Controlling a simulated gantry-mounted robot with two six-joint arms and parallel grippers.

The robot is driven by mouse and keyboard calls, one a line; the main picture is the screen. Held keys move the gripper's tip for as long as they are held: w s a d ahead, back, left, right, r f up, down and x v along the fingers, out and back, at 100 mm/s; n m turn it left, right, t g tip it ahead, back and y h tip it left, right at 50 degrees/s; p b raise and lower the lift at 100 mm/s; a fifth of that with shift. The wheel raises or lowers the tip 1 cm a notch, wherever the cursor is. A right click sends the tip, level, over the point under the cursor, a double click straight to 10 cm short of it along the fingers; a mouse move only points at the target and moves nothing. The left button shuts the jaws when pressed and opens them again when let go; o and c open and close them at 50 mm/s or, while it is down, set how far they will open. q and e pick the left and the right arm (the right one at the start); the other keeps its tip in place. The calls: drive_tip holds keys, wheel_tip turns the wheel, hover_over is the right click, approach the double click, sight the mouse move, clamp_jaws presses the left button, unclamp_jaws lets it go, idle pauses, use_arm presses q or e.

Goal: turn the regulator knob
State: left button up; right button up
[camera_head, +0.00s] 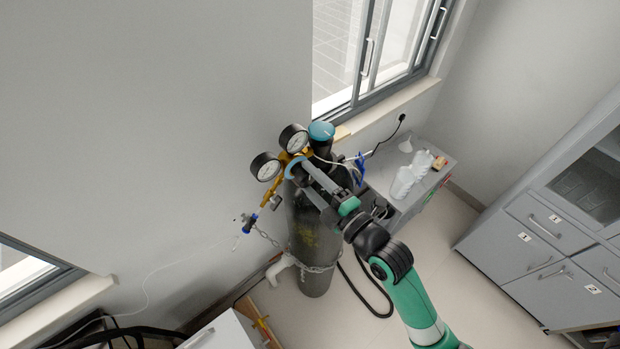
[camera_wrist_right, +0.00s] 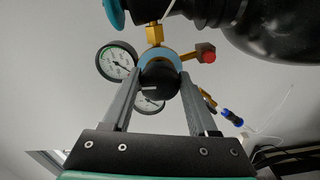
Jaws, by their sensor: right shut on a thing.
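The regulator knob is the round black knob (camera_wrist_right: 159,79) in the right wrist view, with a pale mark on its face and a light-blue ring behind it. My right gripper (camera_wrist_right: 160,82) is shut on it, one finger on each side. In the head view my right gripper (camera_head: 304,167) reaches in from the lower right and hides the knob. The brass regulator body (camera_head: 273,187) carries two round dial gauges (camera_head: 265,167), which also show in the wrist view (camera_wrist_right: 117,62). My left gripper is not in view.
The regulator sits on a dark gas cylinder (camera_head: 315,270) chained by the wall. A blue-green valve handwheel (camera_head: 321,131) is close behind the gripper. A thin clear hose runs left along the wall. A grey cabinet (camera_head: 436,174) with white bottles (camera_head: 402,183) stands to the right.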

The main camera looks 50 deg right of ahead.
drive_tip(key=shift+r, duration=0.1)
drive_tip(key=o, duration=1.4)
drive_tip(key=s, duration=0.3)
drive_tip(key=s+a, duration=0.1)
drive_tip(key=s, duration=0.7)
drive_tip(key=shift+s+a+b, duration=0.25)
drive_tip(key=shift+a+b, duration=0.1)
drive_tip(key=shift+b, duration=0.05)
